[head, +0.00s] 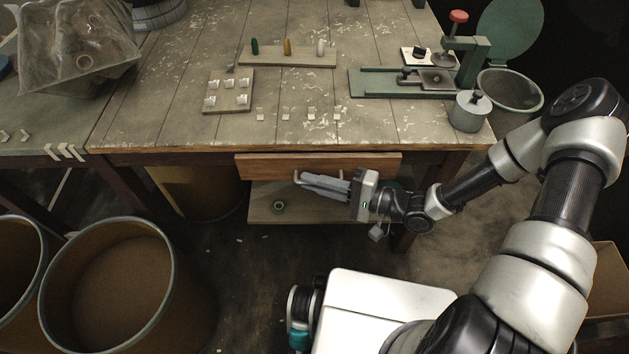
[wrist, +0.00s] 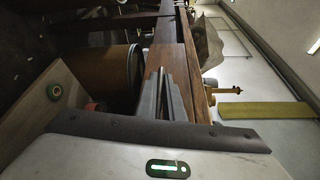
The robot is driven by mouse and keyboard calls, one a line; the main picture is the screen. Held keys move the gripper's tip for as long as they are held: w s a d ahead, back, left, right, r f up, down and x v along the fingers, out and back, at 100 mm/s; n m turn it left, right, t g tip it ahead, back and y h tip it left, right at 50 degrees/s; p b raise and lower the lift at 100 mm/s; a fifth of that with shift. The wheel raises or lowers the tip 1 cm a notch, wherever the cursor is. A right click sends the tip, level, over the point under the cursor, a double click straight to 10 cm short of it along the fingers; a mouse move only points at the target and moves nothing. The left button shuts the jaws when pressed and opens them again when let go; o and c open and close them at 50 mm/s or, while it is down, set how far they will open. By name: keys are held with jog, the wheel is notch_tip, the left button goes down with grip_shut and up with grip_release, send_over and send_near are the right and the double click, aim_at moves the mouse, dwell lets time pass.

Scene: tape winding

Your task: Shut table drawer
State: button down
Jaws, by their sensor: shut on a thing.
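The table drawer (head: 270,163) has a brown wooden front under the table's (head: 205,130) front edge. A narrow dark strip shows between its top and the tabletop, and I cannot tell exactly how far out it stands. My gripper (head: 308,182) lies sideways along the drawer front with its grey fingers pointing left. It is shut on the drawer handle (head: 297,177), which the fingers mostly hide. In the wrist view my gripper's fingers (wrist: 168,75) lie close against the wooden drawer front.
A lower shelf (head: 262,197) below the drawer holds a green tape roll (head: 278,207). Large round bins (head: 110,290) stand at the lower left. The tabletop carries peg boards (head: 285,57), small white pieces and a green press (head: 400,82). The dark floor before the table is open.

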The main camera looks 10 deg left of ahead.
aim_at(316, 171)
jog(key=w, duration=0.1)
jog(key=w+b, duration=0.1)
jog(key=w, duration=0.1)
jog(key=shift+w+a+f, duration=0.1)
jog(key=shift+w+a, duration=0.2)
jog(key=shift+a, duration=0.05)
jog(key=shift+w, duration=0.35)
jog(key=c, duration=1.9)
grip_release()
jog(key=shift+a, duration=0.1)
jog(key=s+d+r+p, duration=0.1)
jog(key=d, duration=0.7)
jog(key=s+d+p, duration=0.1)
jog(key=d, duration=0.8)
jog(key=shift+s+r+p, duration=0.3)
jog(key=shift+r, duration=0.05)
